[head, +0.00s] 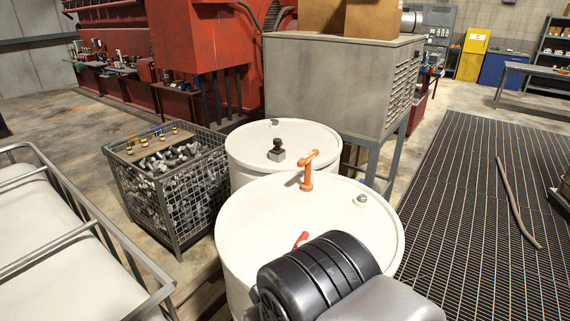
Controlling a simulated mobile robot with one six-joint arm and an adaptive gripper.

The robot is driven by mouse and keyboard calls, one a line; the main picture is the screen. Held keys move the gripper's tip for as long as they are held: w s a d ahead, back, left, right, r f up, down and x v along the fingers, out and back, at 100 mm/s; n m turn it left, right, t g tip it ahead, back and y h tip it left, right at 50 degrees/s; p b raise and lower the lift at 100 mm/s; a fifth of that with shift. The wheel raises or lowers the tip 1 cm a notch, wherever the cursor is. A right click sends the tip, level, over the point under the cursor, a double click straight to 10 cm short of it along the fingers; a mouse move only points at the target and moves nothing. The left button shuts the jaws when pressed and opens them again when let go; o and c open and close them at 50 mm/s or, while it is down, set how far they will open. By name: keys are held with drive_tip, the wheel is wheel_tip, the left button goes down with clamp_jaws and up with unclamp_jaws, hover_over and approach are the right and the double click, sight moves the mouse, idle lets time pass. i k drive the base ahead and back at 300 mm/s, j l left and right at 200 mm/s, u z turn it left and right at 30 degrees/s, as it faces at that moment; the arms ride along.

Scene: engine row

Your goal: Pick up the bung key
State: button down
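An orange T-shaped tool (308,170), which looks like the bung key, stands upright on the lid of the front white drum (250,225). Its short crossbar is at the top. A smaller red-orange piece (301,239) shows nearer on the same lid, partly hidden behind my black and grey arm, so I cannot tell its full shape. My arm covers the near edge of the drum. My gripper's fingers are not in view.
A second white drum (238,150) stands behind, with a black-knobbed grey block (277,152) on it. A grey drawer cabinet (330,85) stands beyond. A wire crate of metal parts (180,222) is at left. A dark floor grating (465,215) lies at right, with a bent bar (513,203).

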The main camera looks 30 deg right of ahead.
sight(306, 186)
drive_tip(key=z, duration=1.55)
